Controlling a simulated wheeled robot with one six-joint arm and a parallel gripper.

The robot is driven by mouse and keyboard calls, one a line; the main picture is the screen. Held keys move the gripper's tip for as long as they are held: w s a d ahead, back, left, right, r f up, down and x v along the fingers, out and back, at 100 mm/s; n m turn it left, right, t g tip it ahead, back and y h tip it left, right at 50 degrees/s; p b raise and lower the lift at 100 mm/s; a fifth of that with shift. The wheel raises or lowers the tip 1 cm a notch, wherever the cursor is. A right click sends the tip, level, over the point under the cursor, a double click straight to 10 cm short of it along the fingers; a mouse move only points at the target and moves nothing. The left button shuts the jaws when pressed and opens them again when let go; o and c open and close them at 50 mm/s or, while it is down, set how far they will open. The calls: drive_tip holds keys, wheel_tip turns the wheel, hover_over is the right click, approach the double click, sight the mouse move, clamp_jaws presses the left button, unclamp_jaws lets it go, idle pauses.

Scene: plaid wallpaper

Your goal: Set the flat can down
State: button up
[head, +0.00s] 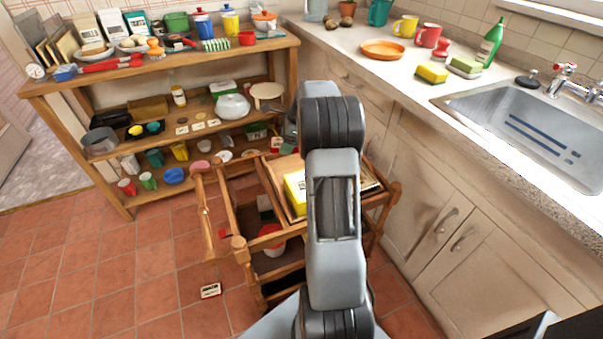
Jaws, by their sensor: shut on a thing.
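My arm reaches forward from the bottom middle of the head view, and its own links hide its far end. My gripper cannot be made out behind them, so neither its fingers nor anything held in it shows. I cannot pick out the flat can for certain. A wooden cart (240,243) with shelves stands in front of my arm. A yellow box (295,192) lies on its top, partly behind my arm.
A wooden shelf unit (165,65) full of kitchen things stands at the back left. A counter with a sink (530,125) runs along the right. A small dark-labelled item (210,290) lies on the tiled floor (90,270). The left floor is mostly clear.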

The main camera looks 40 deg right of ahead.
drive_tip(key=b, duration=0.1)
hover_over(285, 169)
drive_tip(key=d, duration=0.1)
drive_tip(key=f, duration=0.5)
drive_tip(key=shift+s, duration=0.4)
drive_tip(key=shift+f+b, duration=0.85)
drive_tip(key=shift+f, duration=1.45)
drive_tip(key=shift+f, duration=0.1)
drive_tip(key=o, duration=1.1)
drive_tip(key=shift+c, duration=0.2)
